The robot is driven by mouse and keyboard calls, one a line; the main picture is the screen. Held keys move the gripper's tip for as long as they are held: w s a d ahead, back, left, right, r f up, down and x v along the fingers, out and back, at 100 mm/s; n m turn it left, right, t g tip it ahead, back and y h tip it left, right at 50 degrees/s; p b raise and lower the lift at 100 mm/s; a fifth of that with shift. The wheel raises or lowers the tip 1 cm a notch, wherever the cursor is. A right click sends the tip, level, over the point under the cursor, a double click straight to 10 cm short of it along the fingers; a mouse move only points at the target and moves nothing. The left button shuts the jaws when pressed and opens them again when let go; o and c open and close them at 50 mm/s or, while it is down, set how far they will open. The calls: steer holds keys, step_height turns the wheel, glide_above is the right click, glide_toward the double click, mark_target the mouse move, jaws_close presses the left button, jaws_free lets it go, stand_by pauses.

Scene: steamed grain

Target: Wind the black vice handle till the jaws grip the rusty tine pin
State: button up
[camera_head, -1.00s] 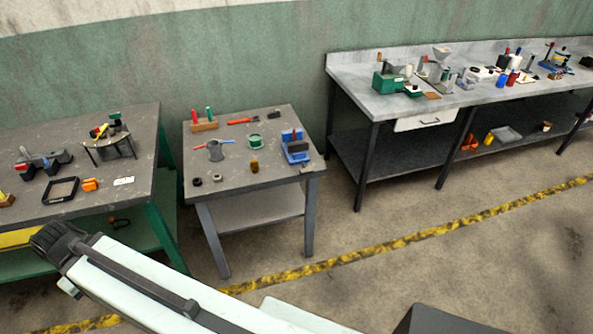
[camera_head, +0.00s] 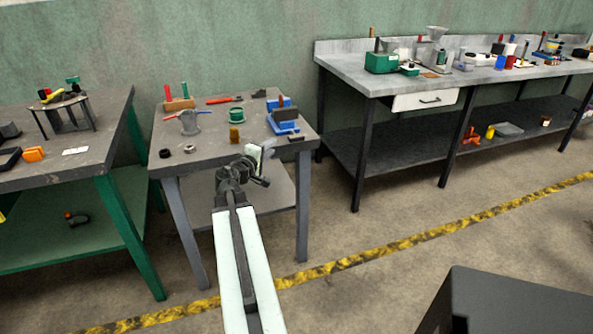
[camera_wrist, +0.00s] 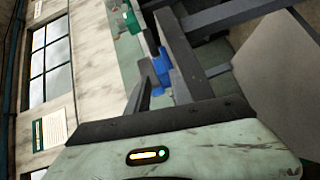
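A blue vice (camera_head: 286,127) with a dark block at its top stands at the right side of the small grey table (camera_head: 205,148). Its black handle and the rusty tine pin are too small to make out. My gripper (camera_head: 262,163) is in front of the table's front edge, left of and nearer than the vice, apart from it. Its fingers are too small in the head view to judge. In the wrist view, a blue shape (camera_wrist: 161,67) shows beyond my pale gripper body; dark bars there cannot be told apart surely as fingers.
A green-legged bench (camera_head: 100,150) is at left. A long grey bench (camera_head: 345,70) is at right. Open floor lies between.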

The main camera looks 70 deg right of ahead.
mark_target(295, 140)
steer(key=shift+n+h, duration=0.6)
steer(key=s+d, duration=0.2)
steer(key=d, duration=0.1)
steer(key=s+d+b, duration=0.1)
steer(key=d, duration=0.3)
steer(key=s+d+f, duration=0.1)
steer(key=s+d, duration=0.1)
steer(key=d, duration=0.2)
steer(key=shift+s+d, duration=0.15)
steer(key=shift+s, duration=0.2)
